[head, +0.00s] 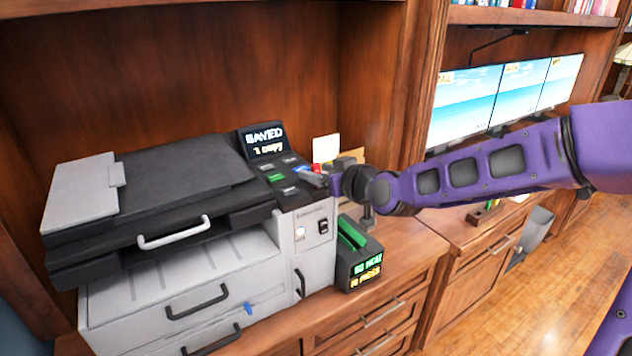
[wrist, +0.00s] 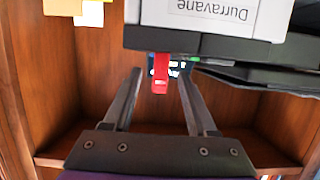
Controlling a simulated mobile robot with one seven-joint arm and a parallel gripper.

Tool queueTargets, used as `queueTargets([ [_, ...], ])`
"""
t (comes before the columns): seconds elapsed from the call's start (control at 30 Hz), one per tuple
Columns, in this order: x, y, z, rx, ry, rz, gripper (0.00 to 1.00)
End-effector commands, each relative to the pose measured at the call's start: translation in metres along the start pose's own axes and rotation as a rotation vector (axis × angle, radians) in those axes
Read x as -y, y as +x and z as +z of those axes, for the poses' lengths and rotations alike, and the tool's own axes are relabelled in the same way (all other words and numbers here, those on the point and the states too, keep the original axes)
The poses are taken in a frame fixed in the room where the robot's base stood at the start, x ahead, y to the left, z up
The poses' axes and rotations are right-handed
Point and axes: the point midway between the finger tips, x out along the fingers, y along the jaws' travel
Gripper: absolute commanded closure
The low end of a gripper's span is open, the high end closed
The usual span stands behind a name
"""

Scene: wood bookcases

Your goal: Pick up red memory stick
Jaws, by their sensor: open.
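The red memory stick (wrist: 160,70) shows in the wrist view, standing out from the dark edge of the printer body, in front of a small lit screen. In the head view a small red bit (head: 317,168) shows just behind my gripper (head: 322,180), at the right end of the printer's control panel; it seems to be the same stick. My gripper is open. In the wrist view its two fingers (wrist: 160,84) stand on either side of the stick, with gaps between them and it. I cannot tell how deep the stick sits between the fingertips.
The printer (head: 150,215) fills the left of the counter, with a small "SAVED" display (head: 264,140) at its back. A black box with a green handle (head: 357,262) stands right of it. Notes (head: 326,148) stick up behind. Monitors (head: 465,105) stand at the right.

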Motion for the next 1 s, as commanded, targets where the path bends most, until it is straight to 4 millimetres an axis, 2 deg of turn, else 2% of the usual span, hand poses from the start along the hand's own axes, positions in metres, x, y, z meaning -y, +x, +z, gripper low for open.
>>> queueTargets([
  [0.17,0.0007,0.0129,0.0002,0.000,-0.001,-0.002,0.43],
  [0.43,0.0002,0.0140,-0.0002,0.000,-0.001,-0.001,0.43],
  [0.47,0.0002,0.0140,-0.0002,0.000,-0.001,-0.001,0.46],
  [0.77,0.0003,0.0138,-0.0001,0.000,-0.001,-0.001,1.00],
  [1.0,0.0003,0.0138,-0.0001,0.000,-0.001,-0.001,1.00],
])
